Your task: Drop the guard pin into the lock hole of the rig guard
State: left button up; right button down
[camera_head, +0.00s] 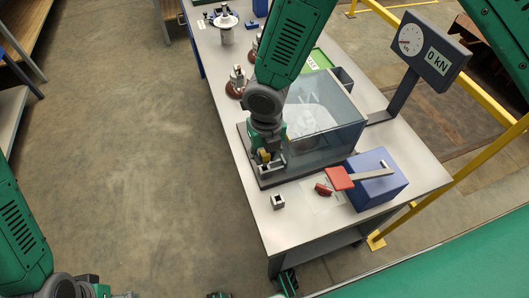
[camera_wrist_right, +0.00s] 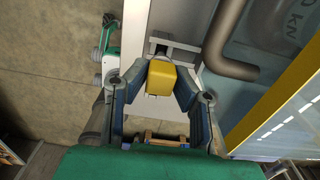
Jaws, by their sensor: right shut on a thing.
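The guard pin shows as a yellow block between the right fingers in the right wrist view (camera_wrist_right: 160,78); a bit of yellow also shows in the head view (camera_head: 265,155). My right gripper (camera_head: 268,160) is shut on it, low at the near left corner of the rig guard. The rig guard is a clear box (camera_head: 335,125) on a dark base. A pale metal bracket (camera_wrist_right: 178,47) lies just beyond the pin in the wrist view. The lock hole is hidden, so I cannot tell whether the pin's tip is in it. My left arm is at the lower left; its fingers are unclear.
A small grey square block with a dark opening (camera_head: 278,201) stands on the bench in front of the guard. A blue box (camera_head: 378,186) with a red-ended lever (camera_head: 339,179) stands to its right. The force display (camera_head: 430,50) reads 0 kN. Insulators (camera_head: 226,32) stand farther back.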

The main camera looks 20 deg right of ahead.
aim_at(265, 162)
jog(key=shift+p, duration=0.45)
dwell(0.6)
jog(key=shift+f+b, duration=1.15)
jog(key=shift+f, duration=0.9)
jog(key=c, duration=1.3)
grip_release()
jog(key=shift+r, duration=0.15)
jog(key=shift+r, duration=0.3)
notch_tip(265, 162, up, 11)
jog(key=shift+r, duration=0.1)
